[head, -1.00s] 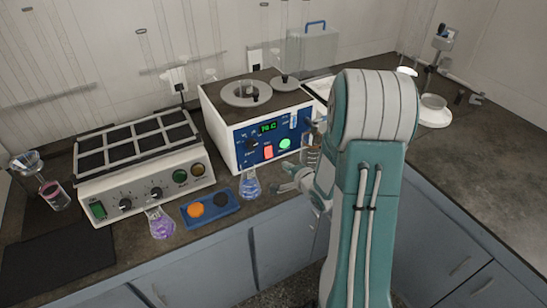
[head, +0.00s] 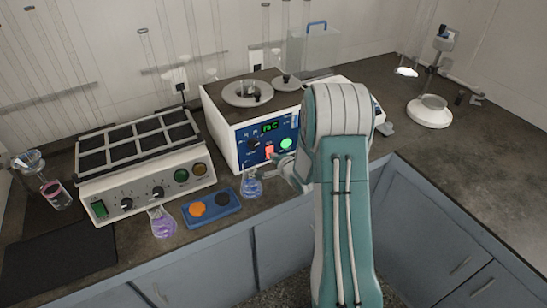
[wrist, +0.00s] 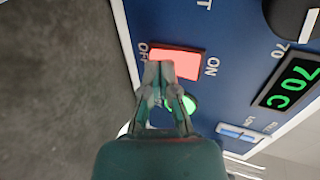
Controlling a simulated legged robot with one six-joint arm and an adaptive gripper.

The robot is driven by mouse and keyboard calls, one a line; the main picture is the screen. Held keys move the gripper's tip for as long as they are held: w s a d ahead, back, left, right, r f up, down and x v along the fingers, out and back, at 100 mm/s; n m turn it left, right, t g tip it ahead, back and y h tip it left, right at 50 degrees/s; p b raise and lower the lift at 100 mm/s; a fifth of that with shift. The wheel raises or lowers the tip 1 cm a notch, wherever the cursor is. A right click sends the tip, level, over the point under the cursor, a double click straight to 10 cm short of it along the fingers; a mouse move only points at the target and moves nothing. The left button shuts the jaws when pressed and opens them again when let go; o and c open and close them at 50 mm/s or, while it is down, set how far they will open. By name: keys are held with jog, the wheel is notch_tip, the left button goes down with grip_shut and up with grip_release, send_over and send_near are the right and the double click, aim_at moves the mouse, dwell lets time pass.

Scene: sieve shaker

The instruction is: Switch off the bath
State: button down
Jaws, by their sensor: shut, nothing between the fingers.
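The bath (head: 222,140) is a white box with a blue front panel, standing on the bench in the head view. Its red rocker switch (wrist: 178,61) is lit, between the marks OFF and ON in the wrist view. A green lamp (wrist: 188,103) glows beside it, partly hidden by my fingers. The green display (wrist: 292,84) reads 70 C. My gripper (wrist: 165,72) is shut and empty. Its fingertips are over the edge of the red switch in the wrist view; whether they touch it I cannot tell. In the head view my gripper is close before the panel.
A flask with blue liquid (head: 251,187) stands just below my gripper, before the bath. A blue holder (head: 212,208) with an orange and a dark round spot lies to its left. A hotplate-like unit (head: 150,190) and a purple flask (head: 162,224) stand further left. The right bench is mostly clear.

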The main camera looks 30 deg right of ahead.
jog(key=shift+w+d, duration=0.1)
jog(key=shift+w, duration=0.05)
jog(key=shift+r, duration=0.1)
jog(key=shift+r, duration=0.65)
